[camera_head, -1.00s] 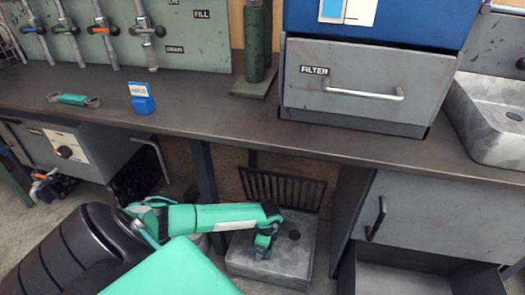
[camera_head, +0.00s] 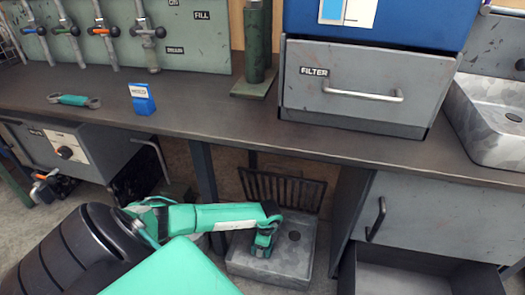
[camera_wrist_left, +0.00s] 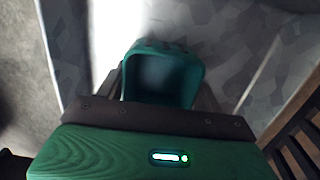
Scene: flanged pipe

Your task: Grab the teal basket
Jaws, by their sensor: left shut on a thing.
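The teal basket (camera_wrist_left: 165,72) shows in the left wrist view as a small open-topped box with a rounded rim. It sits between the fingers of my left gripper (camera_wrist_left: 160,95), which is shut on it. In the head view my left gripper (camera_head: 264,243) is low under the bench, over a grey metal basin (camera_head: 290,262) on the floor. The basket is hard to make out there behind the gripper. My right gripper is not in view.
A dark slatted rack (camera_head: 300,190) stands behind the basin. The bench top (camera_head: 220,118) is above my left arm, and a grey cabinet (camera_head: 425,215) is to the right. A blue block (camera_head: 141,100) and a wrench (camera_head: 74,99) lie on the bench.

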